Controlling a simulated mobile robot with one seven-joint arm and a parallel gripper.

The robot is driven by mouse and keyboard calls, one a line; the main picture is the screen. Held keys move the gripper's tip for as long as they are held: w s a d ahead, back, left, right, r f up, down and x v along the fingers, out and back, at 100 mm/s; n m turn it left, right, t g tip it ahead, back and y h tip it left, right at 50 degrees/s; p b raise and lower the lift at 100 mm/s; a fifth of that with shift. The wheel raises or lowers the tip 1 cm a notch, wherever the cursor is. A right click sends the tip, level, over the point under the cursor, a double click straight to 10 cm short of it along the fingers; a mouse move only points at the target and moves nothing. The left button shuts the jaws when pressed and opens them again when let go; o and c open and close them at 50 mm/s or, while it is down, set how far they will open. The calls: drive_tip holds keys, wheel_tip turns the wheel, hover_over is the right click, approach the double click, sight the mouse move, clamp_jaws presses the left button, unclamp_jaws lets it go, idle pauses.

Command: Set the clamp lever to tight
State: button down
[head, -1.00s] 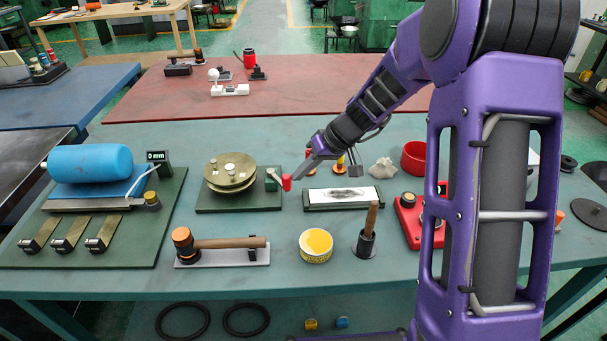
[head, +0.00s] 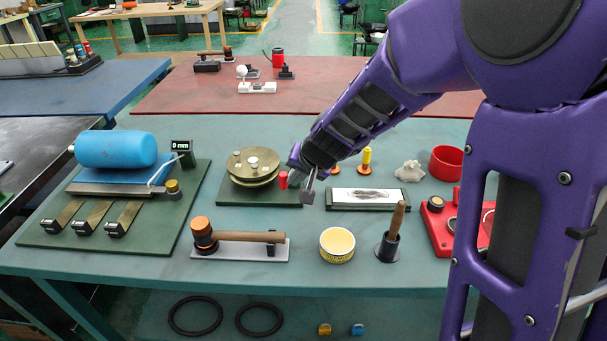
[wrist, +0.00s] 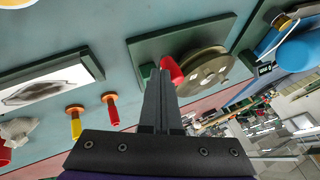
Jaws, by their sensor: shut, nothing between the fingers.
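The clamp lever shows as a red knob (head: 283,180) at the right side of the round brass flywheel (head: 240,180). Both are on a dark green base plate (head: 228,201). In the wrist view the red knob (wrist: 172,70) is just beyond the fingertips, with the flywheel (wrist: 207,72) to its right. A green block (wrist: 147,70) beside the knob is partly hidden by the fingers. My gripper (head: 292,176) is shut and empty, its tips right beside the knob on its right. I cannot tell whether they touch. The lever's arm is mostly hidden.
A mallet (head: 245,237) on a grey plate, a yellow tin (head: 337,245) and a wooden-handled tool (head: 398,218) stand in front. A blue cylinder (head: 117,149) on another rig is at left.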

drive_tip(key=shift+a, duration=0.6)
drive_tip(key=shift+s+a, duration=0.1)
drive_tip(key=shift+a, duration=0.05)
idle(0.3)
